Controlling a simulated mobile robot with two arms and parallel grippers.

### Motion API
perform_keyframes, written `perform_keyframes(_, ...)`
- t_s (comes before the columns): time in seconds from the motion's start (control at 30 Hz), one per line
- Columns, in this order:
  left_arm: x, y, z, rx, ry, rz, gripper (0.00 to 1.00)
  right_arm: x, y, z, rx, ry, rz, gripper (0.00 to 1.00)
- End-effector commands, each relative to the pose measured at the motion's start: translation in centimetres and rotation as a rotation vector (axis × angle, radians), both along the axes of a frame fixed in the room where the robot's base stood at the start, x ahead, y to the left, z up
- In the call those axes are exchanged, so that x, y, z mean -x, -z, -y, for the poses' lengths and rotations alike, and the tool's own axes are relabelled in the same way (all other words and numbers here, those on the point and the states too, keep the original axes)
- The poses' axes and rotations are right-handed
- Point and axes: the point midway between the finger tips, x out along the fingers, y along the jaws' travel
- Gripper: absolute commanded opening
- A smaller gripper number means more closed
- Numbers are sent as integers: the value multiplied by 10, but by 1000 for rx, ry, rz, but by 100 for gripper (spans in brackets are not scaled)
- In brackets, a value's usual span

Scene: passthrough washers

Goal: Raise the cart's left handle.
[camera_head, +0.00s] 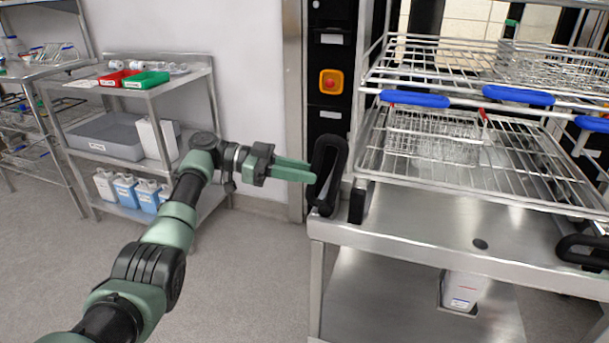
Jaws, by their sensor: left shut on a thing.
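The cart (415,237) is a steel trolley on the right with wire racks on top. Its left handle (325,174) is a black loop standing upright at the cart's near left corner. My left gripper (312,172) reaches in from the left with green fingers and is shut on this handle, at its left side. The fingertips are partly hidden at the handle. A second black handle (585,252) sits at the cart's right side, partly cut off by the picture edge. My right gripper is not in view.
A steel shelf unit (150,92) with red and green trays, a grey bin and blue bottles stands at the left wall. Wire racks (470,150) with blue grips sit on the cart. An orange-yellow switch (331,82) is on the black panel behind. The floor at front left is clear.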

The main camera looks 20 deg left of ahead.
Motion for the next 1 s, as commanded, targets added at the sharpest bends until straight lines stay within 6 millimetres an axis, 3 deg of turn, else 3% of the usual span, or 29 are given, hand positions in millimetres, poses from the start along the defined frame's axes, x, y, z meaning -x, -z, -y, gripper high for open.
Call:
perform_keyframes(0.5,-1,-1,-2,10,-5,1,0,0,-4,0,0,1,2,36)
perform_keyframes(0.53,-1,-1,-2,10,-5,1,29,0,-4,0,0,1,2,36)
perform_keyframes(0.6,-1,-1,-2,9,-4,1,42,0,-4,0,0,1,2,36)
perform_keyframes(1.0,0,-1,-9,7,-3,0,42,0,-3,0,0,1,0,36)
